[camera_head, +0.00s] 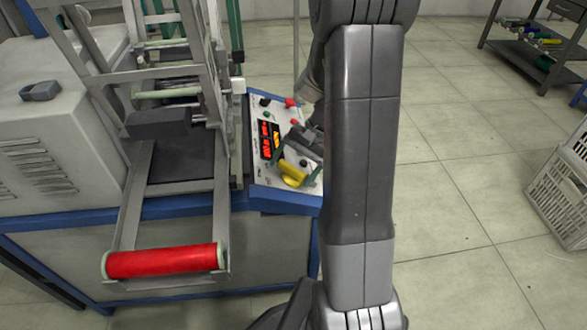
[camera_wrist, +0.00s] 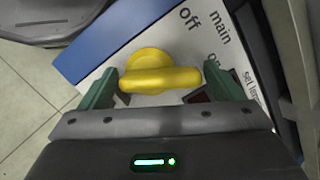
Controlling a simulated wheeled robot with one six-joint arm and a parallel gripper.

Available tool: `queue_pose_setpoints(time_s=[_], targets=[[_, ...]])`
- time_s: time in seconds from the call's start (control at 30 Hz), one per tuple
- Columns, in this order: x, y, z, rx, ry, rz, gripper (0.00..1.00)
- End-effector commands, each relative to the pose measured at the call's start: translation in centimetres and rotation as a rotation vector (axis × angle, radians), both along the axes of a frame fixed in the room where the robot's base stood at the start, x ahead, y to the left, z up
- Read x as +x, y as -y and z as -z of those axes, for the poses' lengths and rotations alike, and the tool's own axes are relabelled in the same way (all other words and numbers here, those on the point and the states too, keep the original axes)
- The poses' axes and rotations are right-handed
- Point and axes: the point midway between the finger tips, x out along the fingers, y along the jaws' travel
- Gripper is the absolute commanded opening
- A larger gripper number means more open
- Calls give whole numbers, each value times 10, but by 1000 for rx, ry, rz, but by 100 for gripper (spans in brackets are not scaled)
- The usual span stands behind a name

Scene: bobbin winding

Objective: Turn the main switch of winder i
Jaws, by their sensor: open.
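The yellow main switch (camera_wrist: 150,78) sits on the white control panel (camera_wrist: 112,103) of the winder. Its handle bar lies across the wrist view, with the printed words "main", "off" and a partly hidden "on" beyond it and to its right. My gripper (camera_wrist: 160,72) is open, with one green finger near each end of the bar. I see no clear contact. In the head view, the yellow switch (camera_head: 293,175) is at the near right part of the panel, and my gripper (camera_head: 292,160) is right over it, partly hiding it. The number of the winder is not readable.
The panel also carries a lit red display (camera_head: 266,140), a red button (camera_head: 290,102) and a green button (camera_head: 267,114). The winder frame with a red bobbin (camera_head: 165,261) stands to the left. A crate (camera_head: 560,185) and a shelf (camera_head: 535,50) stand far right; the floor between is clear.

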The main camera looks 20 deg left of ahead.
Motion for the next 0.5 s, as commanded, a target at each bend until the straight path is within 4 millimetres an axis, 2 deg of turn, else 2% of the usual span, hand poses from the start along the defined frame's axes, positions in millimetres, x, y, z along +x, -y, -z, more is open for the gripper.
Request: queue_pose_setpoints(time_s=[0.23, 0.27, 0.4, 0.5], targets=[[0, 0, 0, 0, 0, 0, 86], [0, 0, 0, 0, 0, 0, 82], [0, 0, 0, 0, 0, 0, 55], [0, 0, 0, 0, 0, -1, 54]])
